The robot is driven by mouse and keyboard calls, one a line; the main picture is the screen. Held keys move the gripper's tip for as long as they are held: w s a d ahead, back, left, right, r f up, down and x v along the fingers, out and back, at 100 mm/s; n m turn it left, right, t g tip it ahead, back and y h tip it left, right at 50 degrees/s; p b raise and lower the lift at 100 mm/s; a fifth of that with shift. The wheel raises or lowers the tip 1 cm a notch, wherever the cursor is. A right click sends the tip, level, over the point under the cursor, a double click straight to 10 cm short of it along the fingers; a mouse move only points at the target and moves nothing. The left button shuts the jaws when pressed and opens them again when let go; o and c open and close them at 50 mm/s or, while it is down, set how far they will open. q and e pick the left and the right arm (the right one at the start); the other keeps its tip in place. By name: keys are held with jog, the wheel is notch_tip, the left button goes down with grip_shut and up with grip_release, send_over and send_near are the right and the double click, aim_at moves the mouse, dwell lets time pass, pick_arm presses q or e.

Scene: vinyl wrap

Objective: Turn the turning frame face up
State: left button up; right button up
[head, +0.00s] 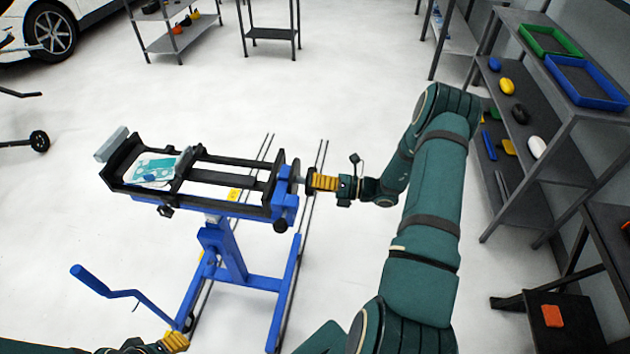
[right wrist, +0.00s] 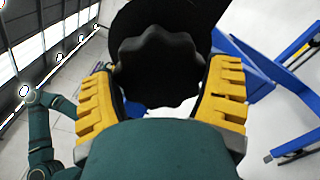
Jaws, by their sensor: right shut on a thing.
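The turning frame (head: 226,163) is a long black rectangular frame on a blue wheeled stand (head: 222,255), left of centre in the head view. It lies about level, with a teal-and-white patterned panel (head: 152,172) showing near its left end. My right gripper (head: 312,181) is at the frame's right end, with yellow fingers closed around a dark ribbed knob. The knob (right wrist: 158,65) fills the middle of the right wrist view between both fingers. My left gripper (head: 176,341) shows only partly at the bottom edge; its finger opening is unclear.
A blue crank handle (head: 105,283) sticks out left from the stand. A grey shelf rack (head: 540,150) with trays and small tools stands at the right. A dark table with an orange block (head: 552,316) is at lower right. The white floor around the stand is mostly clear.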

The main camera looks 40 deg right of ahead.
dwell(0.4)
jog(key=o, duration=1.1)
jog(key=v, duration=1.2)
jog(key=shift+a, duration=0.1)
